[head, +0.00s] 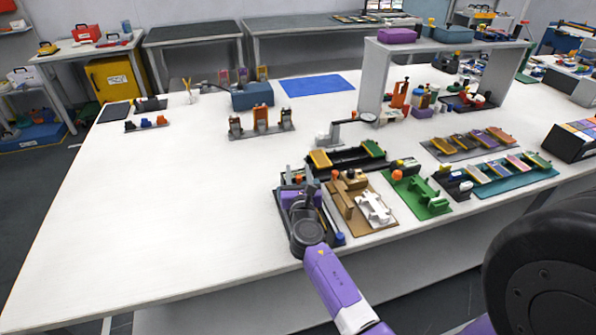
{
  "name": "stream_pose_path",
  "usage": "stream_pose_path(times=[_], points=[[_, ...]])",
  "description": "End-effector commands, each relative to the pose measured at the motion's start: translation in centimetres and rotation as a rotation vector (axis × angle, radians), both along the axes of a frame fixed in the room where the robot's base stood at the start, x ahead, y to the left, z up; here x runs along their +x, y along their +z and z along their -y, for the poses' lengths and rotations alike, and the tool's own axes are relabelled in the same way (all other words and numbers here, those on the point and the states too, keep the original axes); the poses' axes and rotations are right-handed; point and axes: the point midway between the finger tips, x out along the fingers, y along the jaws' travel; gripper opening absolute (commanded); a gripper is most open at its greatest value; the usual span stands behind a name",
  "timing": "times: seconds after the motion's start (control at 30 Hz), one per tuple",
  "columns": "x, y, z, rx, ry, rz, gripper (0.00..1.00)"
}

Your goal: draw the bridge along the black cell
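My gripper (303,196) is at the front edge of the white table, over a dark board (330,232) that carries purple parts (289,197). The wrist hides much of this board, and the fingers are too small and covered to tell whether they are open or shut. Just behind is a long black holder (347,160) with a yellow block (320,159) at its left end and a green and yellow block (373,148) at its right end. I cannot tell for certain which part is the bridge or which is the black cell.
Close on the right are a brown board (379,226) with tan and white parts and a green board (431,211). Several flat cells lie on a teal board (523,181) and a grey board (450,156).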

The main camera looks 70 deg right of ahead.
Motion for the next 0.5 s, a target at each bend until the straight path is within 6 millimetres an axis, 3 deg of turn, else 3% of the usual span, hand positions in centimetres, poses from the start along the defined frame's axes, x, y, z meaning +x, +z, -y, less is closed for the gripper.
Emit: stream_pose_path(times=[0.33,0.5], points=[[0.22,-0.03,0.48,0.001,0.0,0.0,0.39],[0.21,-0.02,0.47,0.0,0.0,0.0,0.08]])
